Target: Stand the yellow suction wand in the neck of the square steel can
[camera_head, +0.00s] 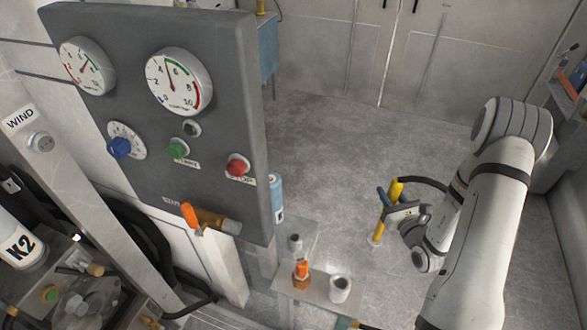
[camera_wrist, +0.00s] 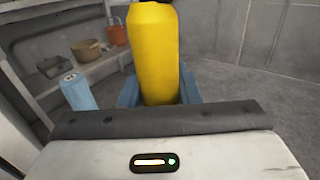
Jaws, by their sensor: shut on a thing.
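My gripper (camera_head: 390,200) is shut on the yellow suction wand (camera_head: 396,189) and holds it in the air right of the control panel. In the wrist view the wand's thick yellow body (camera_wrist: 153,48) stands between the blue fingers of my gripper (camera_wrist: 158,97). I cannot pick out a square steel can with certainty. A light blue can (camera_head: 276,198) shows beside the panel's right edge, partly hidden; a similar one (camera_wrist: 77,91) is in the wrist view.
A grey panel (camera_head: 225,115) with gauges and knobs stands at the left. A lever with an orange grip (camera_head: 190,216) sticks out. Open floor (camera_head: 350,150) lies behind the wand.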

